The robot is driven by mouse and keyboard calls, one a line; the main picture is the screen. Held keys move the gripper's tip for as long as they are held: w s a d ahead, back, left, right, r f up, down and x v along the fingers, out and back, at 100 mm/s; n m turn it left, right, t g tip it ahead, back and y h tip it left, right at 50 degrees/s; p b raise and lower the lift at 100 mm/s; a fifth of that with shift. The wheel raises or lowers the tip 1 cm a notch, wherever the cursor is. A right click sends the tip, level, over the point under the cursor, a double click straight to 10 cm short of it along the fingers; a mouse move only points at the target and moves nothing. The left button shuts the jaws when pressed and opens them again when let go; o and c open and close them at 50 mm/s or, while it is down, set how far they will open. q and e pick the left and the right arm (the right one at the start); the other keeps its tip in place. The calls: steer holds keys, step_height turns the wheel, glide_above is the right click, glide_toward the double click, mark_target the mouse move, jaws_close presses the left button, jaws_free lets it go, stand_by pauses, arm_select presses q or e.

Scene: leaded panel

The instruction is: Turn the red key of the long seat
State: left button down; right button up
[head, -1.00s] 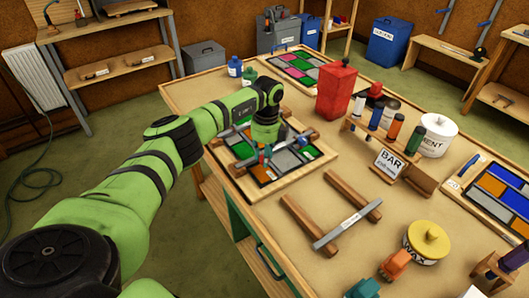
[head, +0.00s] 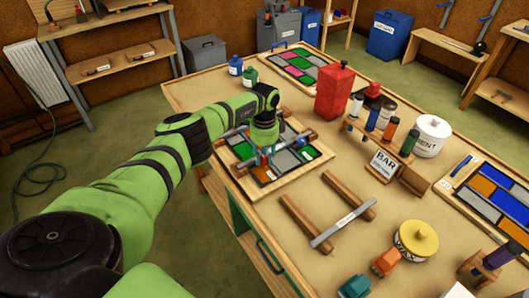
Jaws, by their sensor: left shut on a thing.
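The leaded panel (head: 300,154) lies on a wooden board on the bench, with grey, green and orange panes and metal bars along its edges. My left gripper (head: 264,160) points down over the panel's near left part. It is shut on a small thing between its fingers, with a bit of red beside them. This looks like the red key, but it is mostly hidden and too small to be sure. Which bar is the long seat I cannot tell. My right gripper is not in view.
A wooden frame with a metal bar (head: 342,223) lies in front. A red can (head: 334,92), a bottle rack, a BAR sign (head: 385,165), a white tub (head: 432,136) and a yellow-lidded WAX tin (head: 415,240) stand to the right. Another coloured panel (head: 292,66) lies behind.

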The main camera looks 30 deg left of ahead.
mark_target(264, 156)
arm_select(q)
steer(key=shift+n, duration=0.6)
steer(key=c, duration=0.9)
jaws_free()
steer(key=shift+s, duration=0.1)
steer(key=shift+c, duration=0.2)
step_height(264, 156, up, 12)
steer(key=shift+w+a, duration=0.2)
steer(key=shift+w, duration=0.1)
